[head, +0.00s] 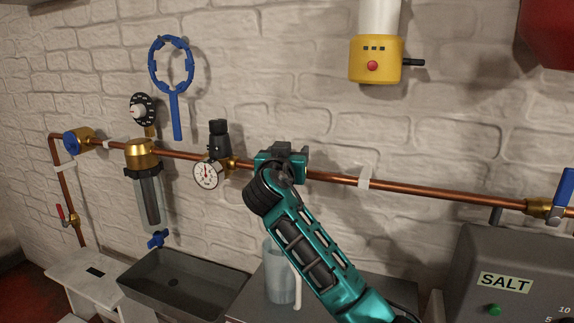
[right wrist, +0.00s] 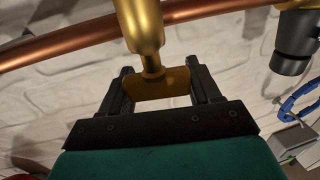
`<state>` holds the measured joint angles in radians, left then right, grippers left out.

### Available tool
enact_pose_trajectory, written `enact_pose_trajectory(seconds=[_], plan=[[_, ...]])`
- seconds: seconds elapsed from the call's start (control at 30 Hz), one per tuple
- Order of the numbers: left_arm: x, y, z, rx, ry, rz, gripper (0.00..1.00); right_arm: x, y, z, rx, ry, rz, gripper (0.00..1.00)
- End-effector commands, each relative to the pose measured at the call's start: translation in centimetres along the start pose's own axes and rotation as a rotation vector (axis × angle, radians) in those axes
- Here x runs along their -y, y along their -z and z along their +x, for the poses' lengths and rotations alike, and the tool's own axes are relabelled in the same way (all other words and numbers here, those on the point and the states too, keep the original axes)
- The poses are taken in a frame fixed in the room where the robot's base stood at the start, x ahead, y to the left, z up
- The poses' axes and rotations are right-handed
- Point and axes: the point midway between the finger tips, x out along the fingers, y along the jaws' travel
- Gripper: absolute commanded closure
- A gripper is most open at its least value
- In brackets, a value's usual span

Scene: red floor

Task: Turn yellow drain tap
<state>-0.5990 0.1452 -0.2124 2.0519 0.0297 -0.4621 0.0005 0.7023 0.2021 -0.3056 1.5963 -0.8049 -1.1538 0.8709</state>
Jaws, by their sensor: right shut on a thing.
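The yellow drain tap's handle (right wrist: 160,88) shows in the right wrist view, below a brass valve body (right wrist: 143,25) on the copper pipe. My right gripper (right wrist: 161,80) has a black finger on each side of this handle and is shut on it. In the head view my right gripper (head: 283,152) is up against the copper pipe (head: 420,190), right of the pressure gauge (head: 207,174). There the gripper and arm hide the tap. My left gripper is out of view.
A clear jug (head: 280,275) stands below, behind my right forearm. A grey basin (head: 180,288) is under the filter housing (head: 148,195). A blue ring wrench (head: 176,115) hangs on the wall. A grey SALT box (head: 520,260) stands at right.

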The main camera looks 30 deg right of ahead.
Motion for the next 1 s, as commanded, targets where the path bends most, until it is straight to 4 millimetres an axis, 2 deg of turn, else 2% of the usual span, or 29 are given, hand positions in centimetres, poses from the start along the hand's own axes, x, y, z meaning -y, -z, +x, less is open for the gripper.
enact_pose_trajectory(seconds=[0.03, 0.17, 0.4, 0.9, 0.93, 1.0], plan=[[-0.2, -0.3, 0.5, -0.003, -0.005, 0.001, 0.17, 0.1, -0.6, -0.1, 0.004, -0.029, 0.001, 0.68], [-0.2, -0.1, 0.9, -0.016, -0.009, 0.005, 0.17, -0.1, -0.5, 0.0, 0.003, -0.1, -0.001, 0.68], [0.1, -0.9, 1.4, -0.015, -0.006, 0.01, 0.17, -0.3, -0.2, 0.0, 0.0, -0.176, -0.002, 0.68], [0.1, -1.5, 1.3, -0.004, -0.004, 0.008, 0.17, -0.4, 0.0, 0.0, 0.0, -0.196, -0.003, 0.68], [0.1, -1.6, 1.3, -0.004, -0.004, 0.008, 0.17, -0.4, 0.0, 0.0, 0.0, -0.196, -0.003, 0.36], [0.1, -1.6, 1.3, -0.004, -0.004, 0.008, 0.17, -0.4, 0.0, 0.0, 0.0, -0.195, -0.002, 0.29]])
